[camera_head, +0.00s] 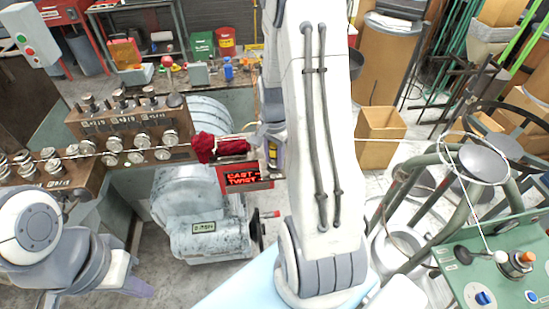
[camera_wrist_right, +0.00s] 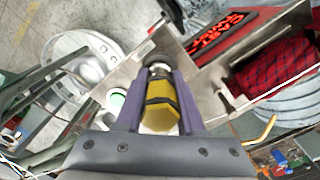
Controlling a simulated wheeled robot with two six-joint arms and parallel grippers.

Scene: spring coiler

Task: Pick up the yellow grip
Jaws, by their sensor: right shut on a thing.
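The yellow grip (camera_wrist_right: 163,108), with dark bands, lies between the two purple fingers of my right gripper (camera_wrist_right: 161,82) in the right wrist view. The fingers are shut on it from both sides. Its far end has a metal collar by the metal bracket (camera_wrist_right: 205,75); I cannot tell whether they are joined. In the head view a small yellow part of the grip (camera_head: 273,151) shows beside my right arm, which hides much of that gripper. My left gripper (camera_head: 136,288) is low at the left, partly hidden by its own wrist, apart from the grip.
A red-lettered sign (camera_head: 243,177) and a dark red cloth bundle (camera_head: 221,147) are just left of the grip. A grey motor housing (camera_head: 208,237) stands below. A wooden gauge rack (camera_head: 130,125) is left. A green control panel (camera_head: 495,265) stands right.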

